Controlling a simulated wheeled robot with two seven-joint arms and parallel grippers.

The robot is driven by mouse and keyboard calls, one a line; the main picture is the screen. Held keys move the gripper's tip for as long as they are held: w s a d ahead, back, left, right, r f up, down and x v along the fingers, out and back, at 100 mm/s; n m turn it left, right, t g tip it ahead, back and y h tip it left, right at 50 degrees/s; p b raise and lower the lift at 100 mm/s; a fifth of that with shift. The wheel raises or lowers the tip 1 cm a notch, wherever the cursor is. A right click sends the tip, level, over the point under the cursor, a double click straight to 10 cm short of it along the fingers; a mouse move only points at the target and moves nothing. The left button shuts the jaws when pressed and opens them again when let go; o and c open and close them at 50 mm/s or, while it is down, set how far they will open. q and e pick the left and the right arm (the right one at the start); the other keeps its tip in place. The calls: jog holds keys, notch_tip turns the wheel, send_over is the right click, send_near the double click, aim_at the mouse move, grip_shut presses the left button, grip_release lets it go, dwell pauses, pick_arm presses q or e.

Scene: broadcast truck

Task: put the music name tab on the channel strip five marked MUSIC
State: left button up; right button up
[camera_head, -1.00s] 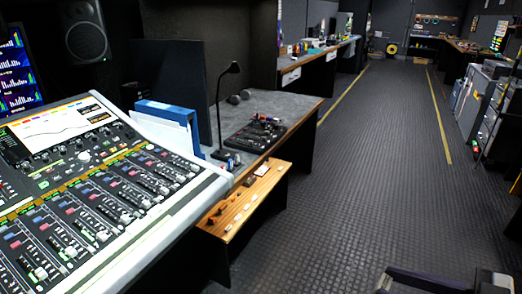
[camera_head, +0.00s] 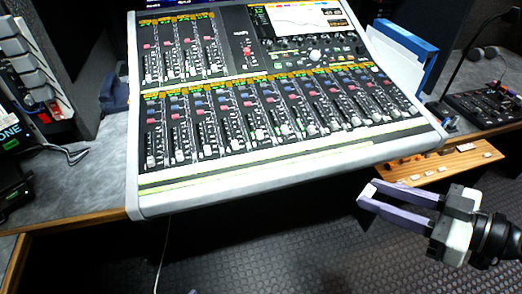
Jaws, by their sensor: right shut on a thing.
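The mixing console (camera_head: 290,182) fills the middle of the view, with rows of faders and coloured buttons. A pale, yellow-green strip (camera_head: 262,165) runs along its front below the faders. The channel markings are too small to read, so I cannot tell which strip is marked MUSIC. My right gripper (camera_head: 366,195) is in front of the console's right front corner, apart from it. Its purple fingers are shut on a small white piece, the music name tab (camera_head: 369,190), whose lettering I cannot read. My left gripper is not in view.
A wooden ledge (camera_head: 440,168) with small knobs and pale tabs lies right of the console. A blue binder (camera_head: 405,38) and a gooseneck microphone (camera_head: 470,50) stand behind it. Grey desk lies left. A thin cable (camera_head: 163,250) hangs in front.

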jog(key=w+a+f+m+t+h+p, duration=0.25)
jog(key=w+a+f, duration=0.2)
jog(key=w, duration=0.25)
jog(key=w+a+r+m+h+p, duration=0.2)
jog(key=w+a+r, duration=0.25)
jog(key=a, duration=0.35)
jog(key=w+a+r+m+h+p, duration=0.25)
jog(key=w+a, duration=0.25)
jog(key=a, duration=0.3)
jog(key=shift+t, duration=0.45)
notch_tip(320, 180, down, 9)
jog(key=shift+w+a+b, duration=0.1)
jog(key=shift+w+b, duration=0.05)
jog(key=shift+b, duration=0.7)
jog(key=o, duration=1)
jog(key=v, duration=1.2)
jog(key=shift+r+p, duration=0.15)
jog(key=shift+p, duration=0.25)
